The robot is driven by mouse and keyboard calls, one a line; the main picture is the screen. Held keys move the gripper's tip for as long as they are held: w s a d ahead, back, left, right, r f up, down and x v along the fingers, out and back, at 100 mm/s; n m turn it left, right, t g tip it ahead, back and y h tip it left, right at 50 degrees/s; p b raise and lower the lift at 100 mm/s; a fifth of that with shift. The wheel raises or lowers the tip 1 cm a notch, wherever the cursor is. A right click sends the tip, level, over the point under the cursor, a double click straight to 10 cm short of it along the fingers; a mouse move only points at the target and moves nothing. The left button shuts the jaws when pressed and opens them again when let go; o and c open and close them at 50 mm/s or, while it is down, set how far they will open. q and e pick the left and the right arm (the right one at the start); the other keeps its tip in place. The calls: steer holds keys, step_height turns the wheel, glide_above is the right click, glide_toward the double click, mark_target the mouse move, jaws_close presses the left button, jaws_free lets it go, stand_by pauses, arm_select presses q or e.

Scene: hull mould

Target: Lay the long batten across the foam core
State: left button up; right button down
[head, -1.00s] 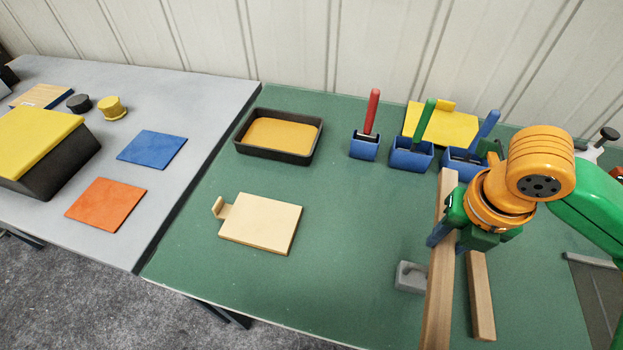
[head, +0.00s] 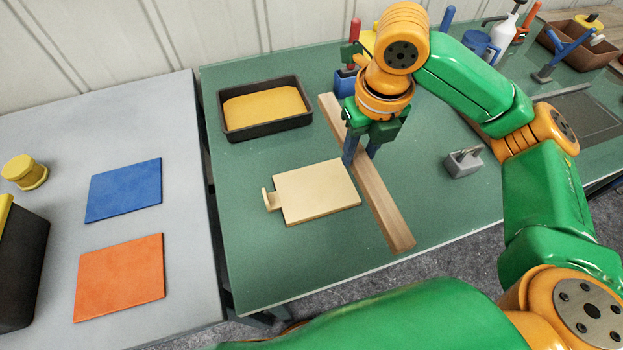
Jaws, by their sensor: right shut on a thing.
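The long batten (head: 385,205) is a wooden strip that runs from beside the black tray down to the right. My right gripper (head: 361,155) is shut on it near its middle, fingers pointing down. A cream slab with a small upturned tab at its left end, which looks like the foam core (head: 315,192), lies flat on the green table. The batten passes along the slab's right side, not across its middle. Its height above the table is hard to tell. My left gripper is not in view.
A black tray (head: 230,123) with a yellow-orange filling stands behind the slab. A grey block (head: 463,163) stands to the right. Blue and orange sheets (head: 122,190) lie on the grey table at left. Tools and a brown bin (head: 580,52) stand at the back right. Green table in front of the slab is clear.

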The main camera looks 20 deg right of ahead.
glide_above(315, 187)
steer(key=f, duration=0.5)
steer(key=shift+s+d+f, duration=0.25)
steer(key=shift+s+f, duration=0.1)
steer(key=shift+f, duration=0.05)
steer(key=f, duration=0.2)
steer(key=f+p, duration=0.1)
steer(key=f, duration=0.1)
steer(key=shift+w+a, duration=0.1)
steer(key=shift+a, duration=0.1)
steer(key=shift+f, duration=0.15)
steer(key=c, duration=0.5)
jaws_free()
step_height(315, 187, up, 12)
steer(key=s, duration=0.1)
steer(key=shift+s, duration=0.2)
